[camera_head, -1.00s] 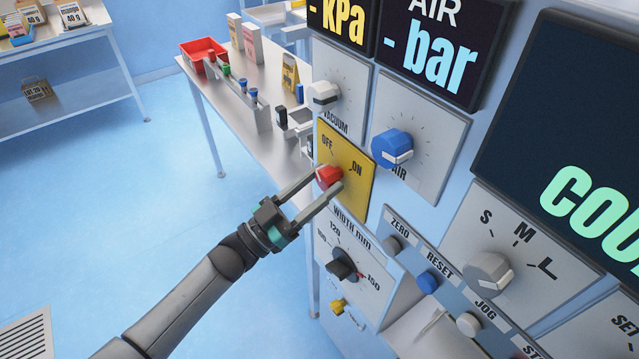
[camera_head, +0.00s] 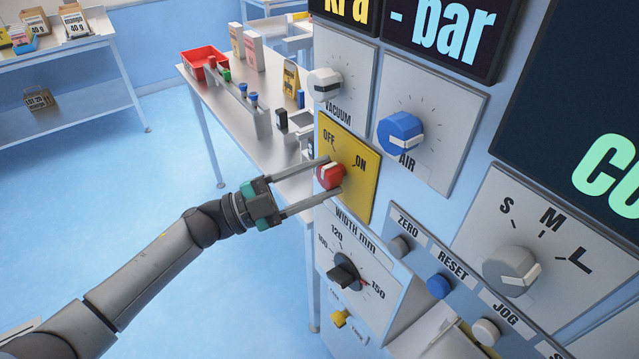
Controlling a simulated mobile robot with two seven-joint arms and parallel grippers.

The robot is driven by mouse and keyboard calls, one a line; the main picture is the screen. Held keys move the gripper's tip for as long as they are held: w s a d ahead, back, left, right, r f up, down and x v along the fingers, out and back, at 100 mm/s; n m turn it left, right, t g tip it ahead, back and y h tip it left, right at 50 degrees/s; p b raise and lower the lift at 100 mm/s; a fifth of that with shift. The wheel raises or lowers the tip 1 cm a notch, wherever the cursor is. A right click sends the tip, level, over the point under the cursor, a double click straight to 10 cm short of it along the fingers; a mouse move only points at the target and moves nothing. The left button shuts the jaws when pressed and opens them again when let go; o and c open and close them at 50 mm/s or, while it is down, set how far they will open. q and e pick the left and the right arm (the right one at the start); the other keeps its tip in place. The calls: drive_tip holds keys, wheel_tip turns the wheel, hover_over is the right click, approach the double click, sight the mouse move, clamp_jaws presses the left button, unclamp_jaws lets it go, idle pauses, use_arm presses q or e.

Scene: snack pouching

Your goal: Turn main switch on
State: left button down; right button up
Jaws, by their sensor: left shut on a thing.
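The main switch is a red knob (camera_head: 330,175) on a yellow plate (camera_head: 362,190) marked OFF at upper left and ON at upper right. A pale mark shows on the knob's face; I cannot tell for certain which label it points to. My left gripper (camera_head: 332,177) comes in from the left, with one finger above the knob and one below it, shut on the knob. My right gripper is not in view.
Close by on the panel are the white vacuum knob (camera_head: 325,84), the blue air knob (camera_head: 400,133) and the black width knob (camera_head: 344,271). A metal table (camera_head: 225,105) with a red tray (camera_head: 203,64) stands behind.

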use_arm(q)
drive_tip(key=m+g, duration=0.1)
drive_tip(key=m, duration=0.3)
drive_tip(key=shift+r+y, duration=0.1)
drive_tip(key=shift+y, duration=0.3)
drive_tip(key=shift+w+m+g+y, duration=0.1)
drive_tip(key=shift+m+g+y, duration=0.55)
drive_tip(key=shift+m, duration=1.35)
drive_tip(key=shift+r, duration=0.1)
drive_tip(key=shift+c, duration=1.3)
unclamp_jaws()
drive_tip(key=shift+a, duration=0.15)
drive_tip(key=b+v, duration=0.3)
drive_tip(key=v, duration=1.2)
drive_tip(key=shift+r, duration=0.15)
